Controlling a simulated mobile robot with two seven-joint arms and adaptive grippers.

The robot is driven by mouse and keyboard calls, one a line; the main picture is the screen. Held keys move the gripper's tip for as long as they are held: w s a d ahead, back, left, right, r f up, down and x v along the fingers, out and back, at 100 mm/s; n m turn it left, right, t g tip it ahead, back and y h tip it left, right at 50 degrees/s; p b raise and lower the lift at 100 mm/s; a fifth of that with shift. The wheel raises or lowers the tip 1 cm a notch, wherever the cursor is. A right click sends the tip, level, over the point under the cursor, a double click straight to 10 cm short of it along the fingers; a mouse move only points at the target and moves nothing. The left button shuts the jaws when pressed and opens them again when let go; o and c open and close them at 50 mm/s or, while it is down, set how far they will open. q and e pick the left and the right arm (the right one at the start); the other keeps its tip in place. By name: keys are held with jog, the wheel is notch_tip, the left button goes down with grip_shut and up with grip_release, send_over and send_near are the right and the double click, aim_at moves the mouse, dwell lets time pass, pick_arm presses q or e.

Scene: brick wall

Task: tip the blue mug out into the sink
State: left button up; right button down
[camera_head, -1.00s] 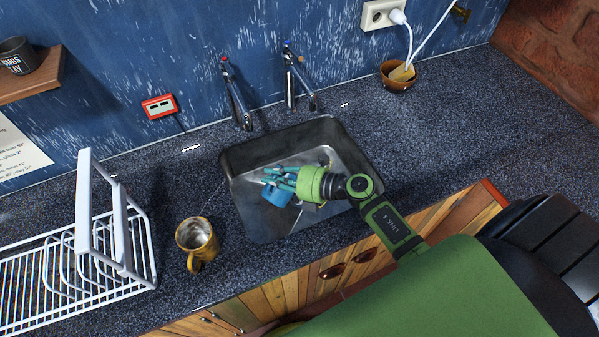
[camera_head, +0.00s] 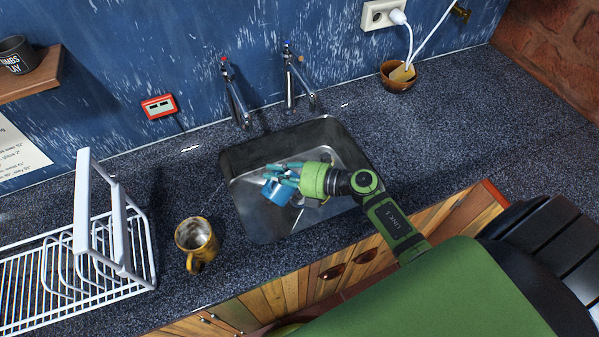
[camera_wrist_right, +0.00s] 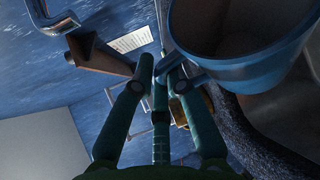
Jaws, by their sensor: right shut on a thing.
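The blue mug (camera_head: 278,193) is over the sink basin, gripped by my right gripper (camera_head: 283,175). In the right wrist view the mug (camera_wrist_right: 245,72) fills the upper right, its dark open mouth showing, and the gripper's fingers (camera_wrist_right: 163,72) are closed at its side. The picture there is steeply rotated, so the mug is held tilted; how far I cannot tell. No liquid or contents show falling. The steel sink (camera_head: 258,222) has a dark rim and lies below the gripper. My left gripper is not in view.
Two taps (camera_head: 237,100) (camera_head: 297,80) stand behind the sink. A yellow mug (camera_head: 197,240) and a white dish rack (camera_head: 120,225) are on the counter to the left. A brown bowl (camera_head: 397,84) holds a sponge at the back right. The counter right of the sink is clear.

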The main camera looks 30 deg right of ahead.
jog(key=shift+w+d+r+m+y, duration=0.25)
jog(key=shift+d+r+m+y, duration=0.15)
jog(key=shift+d+r+m, duration=0.1)
dwell(0.5)
jog(key=shift+w+d+r+m+b, duration=0.2)
jog(key=shift+w+d+m+b, duration=0.1)
jog(key=shift+d+b, duration=0.25)
jog(key=shift+w+d+r+m+b, duration=0.15)
jog(key=shift+w+d+m+b, duration=0.15)
jog(key=shift+d, duration=0.3)
jog(key=shift+w+d+r+m+y, duration=0.15)
jog(key=shift+d+m+y, duration=0.1)
jog(key=shift+d+m, duration=0.1)
jog(key=shift+w+d+r+m+y, duration=0.1)
jog(key=shift+d+m+y, duration=0.15)
jog(key=shift+d+m, duration=0.1)
dwell(0.5)
jog(key=shift+w+d+r+m+t+b, duration=0.1)
jog(key=shift+w+d+m+t+b, duration=0.15)
jog(key=shift+d+m+t+b, duration=0.25)
dwell(0.4)
